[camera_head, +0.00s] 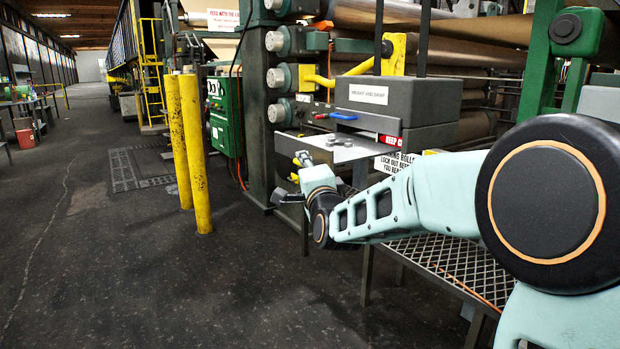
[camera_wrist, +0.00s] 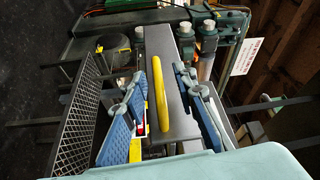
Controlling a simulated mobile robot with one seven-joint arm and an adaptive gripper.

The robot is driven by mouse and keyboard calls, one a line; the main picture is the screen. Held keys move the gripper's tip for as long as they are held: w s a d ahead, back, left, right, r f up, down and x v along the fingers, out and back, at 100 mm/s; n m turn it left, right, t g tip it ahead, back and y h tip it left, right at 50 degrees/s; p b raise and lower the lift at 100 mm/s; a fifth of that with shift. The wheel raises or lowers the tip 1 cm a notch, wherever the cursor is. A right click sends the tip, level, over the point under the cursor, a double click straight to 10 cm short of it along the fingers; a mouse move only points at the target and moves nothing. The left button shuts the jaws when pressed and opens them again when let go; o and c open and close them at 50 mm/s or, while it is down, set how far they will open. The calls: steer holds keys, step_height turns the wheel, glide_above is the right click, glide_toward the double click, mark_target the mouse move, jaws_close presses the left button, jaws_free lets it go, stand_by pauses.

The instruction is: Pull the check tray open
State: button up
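In the wrist view a yellow bar handle (camera_wrist: 159,100) is fixed to a flat grey front (camera_wrist: 184,125), which I take to be the check tray's. My gripper (camera_wrist: 160,76) is open, with one blue-padded finger on each side of the handle and a gap to both. Neither finger visibly touches it. In the head view my gripper (camera_head: 300,178) is low in front of the grey stand, with a bit of yellow beside it. My own wrist hides most of the tray front there, and I cannot tell how far the tray is out.
A grey box (camera_head: 385,108) with a blue handle (camera_head: 343,116) stands above a light metal top (camera_head: 345,152). A mesh shelf (camera_head: 450,262) lies under my arm. Yellow posts (camera_head: 197,150) stand left, beside a green cabinet (camera_head: 225,115).

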steer(key=v, duration=1)
